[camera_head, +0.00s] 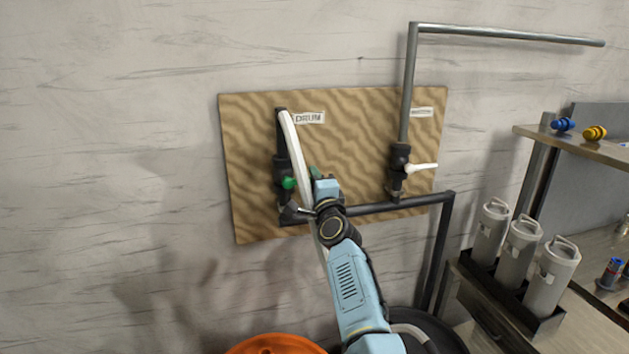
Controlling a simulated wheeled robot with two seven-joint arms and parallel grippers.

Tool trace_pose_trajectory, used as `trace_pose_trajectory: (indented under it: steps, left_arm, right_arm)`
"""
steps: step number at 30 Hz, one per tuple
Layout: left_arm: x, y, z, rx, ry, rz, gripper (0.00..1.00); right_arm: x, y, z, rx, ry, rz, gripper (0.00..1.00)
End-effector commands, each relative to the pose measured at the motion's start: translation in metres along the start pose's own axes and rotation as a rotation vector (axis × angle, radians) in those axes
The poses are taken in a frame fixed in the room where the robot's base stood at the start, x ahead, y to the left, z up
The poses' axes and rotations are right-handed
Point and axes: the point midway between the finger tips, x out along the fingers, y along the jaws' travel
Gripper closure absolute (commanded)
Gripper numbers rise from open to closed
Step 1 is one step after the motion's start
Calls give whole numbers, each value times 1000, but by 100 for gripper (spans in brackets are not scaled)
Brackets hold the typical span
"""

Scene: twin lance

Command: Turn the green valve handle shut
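The green valve handle (289,183) shows as a small green piece on the front of the black valve body (280,170), on the left pipe under the DRUM label (309,118). Another bit of green shows just right of the white hose, beside my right wrist. My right gripper (298,211) is at the end of the light blue arm from the bottom, just below and right of the handle. Its fingers are small and partly hidden by the wrist, so I cannot tell whether they are open or touch the handle. My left gripper is out of view.
A white hose (298,150) hangs close to the handle. A second valve with a white handle (423,168) is on the right pipe. Grey canisters (522,250) stand in a rack at right. An orange drum (275,345) is below. The wall at left is clear.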

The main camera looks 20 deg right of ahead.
Motion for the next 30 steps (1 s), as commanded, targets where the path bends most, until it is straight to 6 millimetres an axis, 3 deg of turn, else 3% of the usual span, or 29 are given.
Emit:
trace_pose_trajectory:
  steps: [14,20,30]
  left_arm:
    - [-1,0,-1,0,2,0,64]
    - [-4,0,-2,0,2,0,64]
    - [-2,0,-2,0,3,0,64]
  right_arm:
    - [-6,-1,1,-1,-1,-2,66]
    - [-32,0,0,0,1,0,66]
    - [-92,1,0,-1,1,0,66]
